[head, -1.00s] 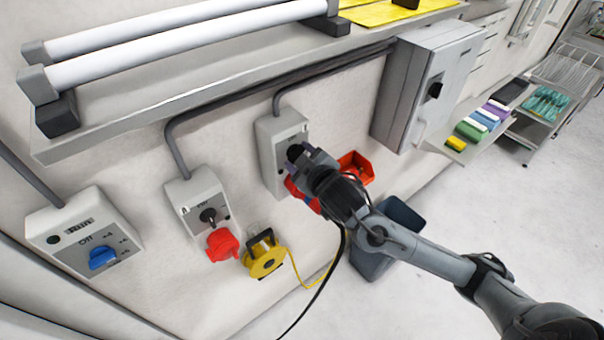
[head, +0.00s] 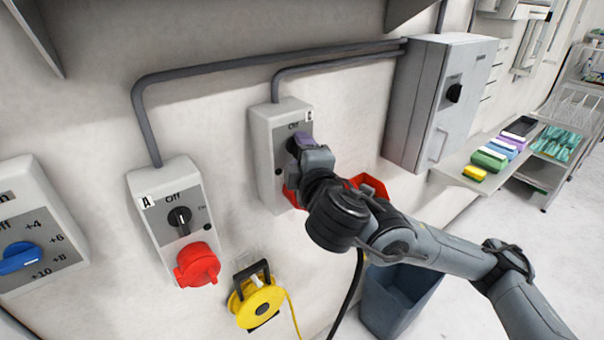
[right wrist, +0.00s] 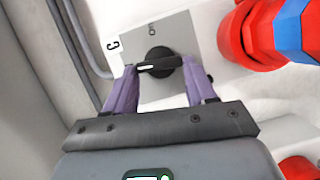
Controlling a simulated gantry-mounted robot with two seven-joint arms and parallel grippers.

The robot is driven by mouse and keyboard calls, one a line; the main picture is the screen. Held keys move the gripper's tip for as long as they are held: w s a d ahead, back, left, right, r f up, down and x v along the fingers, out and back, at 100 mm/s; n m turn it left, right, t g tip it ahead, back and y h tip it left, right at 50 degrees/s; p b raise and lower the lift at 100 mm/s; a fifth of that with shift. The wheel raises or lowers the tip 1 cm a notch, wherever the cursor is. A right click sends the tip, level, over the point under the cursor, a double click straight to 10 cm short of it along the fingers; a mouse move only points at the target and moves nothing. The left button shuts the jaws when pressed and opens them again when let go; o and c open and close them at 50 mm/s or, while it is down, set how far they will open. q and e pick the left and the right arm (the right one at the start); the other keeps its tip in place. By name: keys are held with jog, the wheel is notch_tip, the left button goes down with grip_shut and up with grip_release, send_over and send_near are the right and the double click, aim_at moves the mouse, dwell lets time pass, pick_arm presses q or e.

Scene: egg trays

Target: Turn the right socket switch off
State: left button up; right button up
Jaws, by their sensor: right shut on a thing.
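The right socket box (head: 262,148) is grey-white on the wall, with "Off" at the top of its panel. My right gripper (head: 302,143) is at this panel, its purple fingers partly hiding the switch. In the right wrist view, the gripper (right wrist: 160,68) is shut on the round black switch (right wrist: 158,53), one finger at each end of its bar handle. The handle's white mark points left, toward the box's top side. A small word shows above the knob. A red plug with a blue part (right wrist: 262,32) is to the right. My left gripper is not in view.
A box with a blue dial (head: 20,257) is farther left. A yellow cable reel (head: 257,302) hangs below. A grey cabinet (head: 470,70) and dark bin (head: 400,300) are at right.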

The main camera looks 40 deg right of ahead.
jog(key=shift+f+n+b, duration=0.25)
jog(key=shift+n+b, duration=0.45)
jog(key=shift+b, duration=0.2)
jog(key=shift+r+t, duration=0.1)
jog(key=shift+t, duration=0.2)
jog(key=o, duration=1)
jog(key=shift+a, duration=0.1)
jog(key=shift+o, duration=0.2)
